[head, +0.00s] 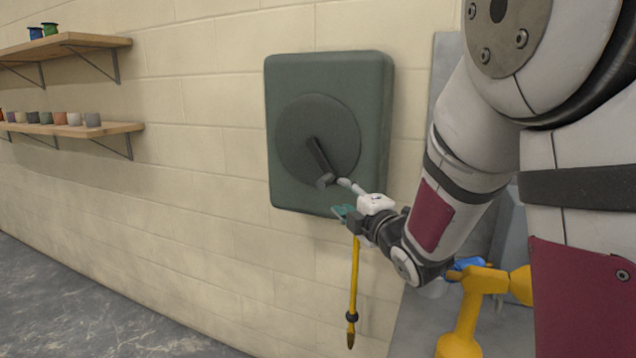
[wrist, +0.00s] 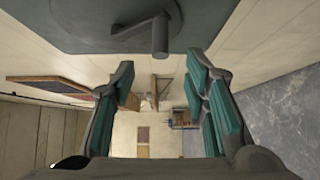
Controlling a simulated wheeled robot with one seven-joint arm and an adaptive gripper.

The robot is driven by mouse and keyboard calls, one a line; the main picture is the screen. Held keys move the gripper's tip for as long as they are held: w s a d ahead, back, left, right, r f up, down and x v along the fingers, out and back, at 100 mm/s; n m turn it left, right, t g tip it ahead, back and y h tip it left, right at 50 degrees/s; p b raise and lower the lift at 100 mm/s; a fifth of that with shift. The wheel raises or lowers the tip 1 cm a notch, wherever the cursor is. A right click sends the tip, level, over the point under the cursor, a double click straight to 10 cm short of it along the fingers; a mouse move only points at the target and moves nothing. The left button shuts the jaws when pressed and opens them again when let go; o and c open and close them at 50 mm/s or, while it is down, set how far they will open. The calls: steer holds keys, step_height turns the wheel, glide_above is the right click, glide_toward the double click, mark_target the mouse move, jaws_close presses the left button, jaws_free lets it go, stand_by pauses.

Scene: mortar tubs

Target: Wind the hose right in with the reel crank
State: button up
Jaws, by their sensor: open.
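The hose reel is a green box (head: 376,140) on the block wall, with a dark round disc (head: 300,125) on its front. A dark crank arm (head: 318,155) slants down and right from the disc's middle to a stubby handle (head: 325,181). My gripper (head: 345,197) is at the reel's lower front, close to the handle. In the wrist view my gripper (wrist: 165,100) is open and empty, its teal pads apart. The handle (wrist: 160,38) shows beyond the pads, not between them. A yellow hose (head: 354,285) hangs below the reel, with a dark collar and a brass-coloured nozzle (head: 350,338).
Two wooden shelves (head: 75,128) with small pots and spools are on the wall at the left. A yellow object (head: 462,325) and a blue one (head: 468,263) are at the lower right, partly behind my arm. The grey floor (head: 60,300) at left is clear.

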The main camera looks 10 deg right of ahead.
mark_target(327, 184)
steer(key=w, duration=0.4)
steer(key=w+a, duration=0.1)
steer(key=w, duration=0.2)
steer(key=w+a, duration=0.1)
steer(key=w, duration=0.3)
steer(key=shift+w, duration=0.3)
steer(key=shift+c, duration=0.5)
jaws_close()
